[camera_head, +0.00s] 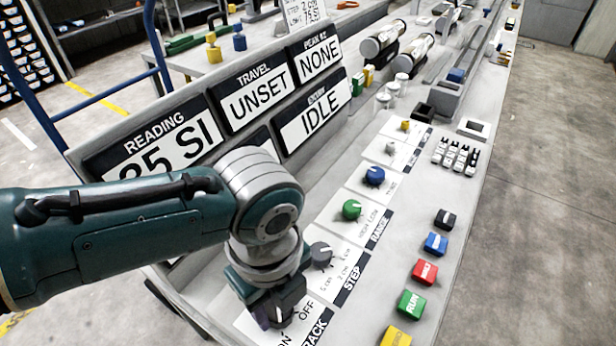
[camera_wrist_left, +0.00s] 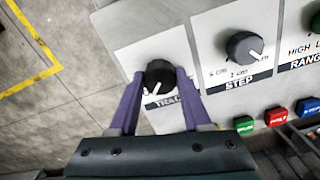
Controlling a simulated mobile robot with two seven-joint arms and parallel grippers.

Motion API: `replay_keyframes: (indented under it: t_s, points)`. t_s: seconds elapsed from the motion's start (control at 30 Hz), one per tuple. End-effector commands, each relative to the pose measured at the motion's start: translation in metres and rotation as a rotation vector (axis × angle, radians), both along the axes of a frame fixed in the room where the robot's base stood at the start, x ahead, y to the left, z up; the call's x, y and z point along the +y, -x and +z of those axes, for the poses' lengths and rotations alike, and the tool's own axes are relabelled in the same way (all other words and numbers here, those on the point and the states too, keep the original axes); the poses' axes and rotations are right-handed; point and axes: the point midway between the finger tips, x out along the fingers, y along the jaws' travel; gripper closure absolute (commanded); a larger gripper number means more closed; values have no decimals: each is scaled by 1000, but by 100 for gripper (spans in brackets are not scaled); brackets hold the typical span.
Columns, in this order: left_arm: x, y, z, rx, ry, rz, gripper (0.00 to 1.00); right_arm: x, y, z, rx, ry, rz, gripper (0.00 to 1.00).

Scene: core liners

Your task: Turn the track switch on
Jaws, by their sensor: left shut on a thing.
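The track switch is a black round knob (camera_wrist_left: 159,72) on a white plate marked TRACK in the left wrist view. Its white pointer line shows on the knob's lower side, pointing down and slightly left in that view. My left gripper (camera_wrist_left: 160,82) has its two purple fingers on either side of the knob, closed on it. In the head view the left gripper (camera_head: 274,315) reaches down over the TRACK plate (camera_head: 313,312), where OFF and part of ON are readable. The knob itself is hidden there behind the gripper. My right gripper is in neither view.
The grey STEP knob (camera_head: 321,254) sits close beside the gripper. The green RANGE knob (camera_head: 352,209) and blue knob (camera_head: 374,175) lie farther along. Colored buttons, including the green RUN button (camera_head: 410,303), line the panel's right side. The sign IDLE (camera_head: 315,124) stands behind.

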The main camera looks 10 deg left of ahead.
Motion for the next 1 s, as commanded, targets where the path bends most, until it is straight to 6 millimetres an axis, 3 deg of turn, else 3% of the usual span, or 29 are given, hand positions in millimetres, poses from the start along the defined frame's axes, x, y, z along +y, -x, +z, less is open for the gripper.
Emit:
replay_keyframes:
  t_s: [0.47,0.5,0.77,1.0]
  points:
    - [0,0,0,0,0,-18,100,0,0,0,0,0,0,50]
    - [0,0,0,0,0,-18,51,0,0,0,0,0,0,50]
    - [0,0,0,0,0,-16,22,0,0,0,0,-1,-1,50]
    - [0,0,1,0,0,-15,22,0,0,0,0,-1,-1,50]
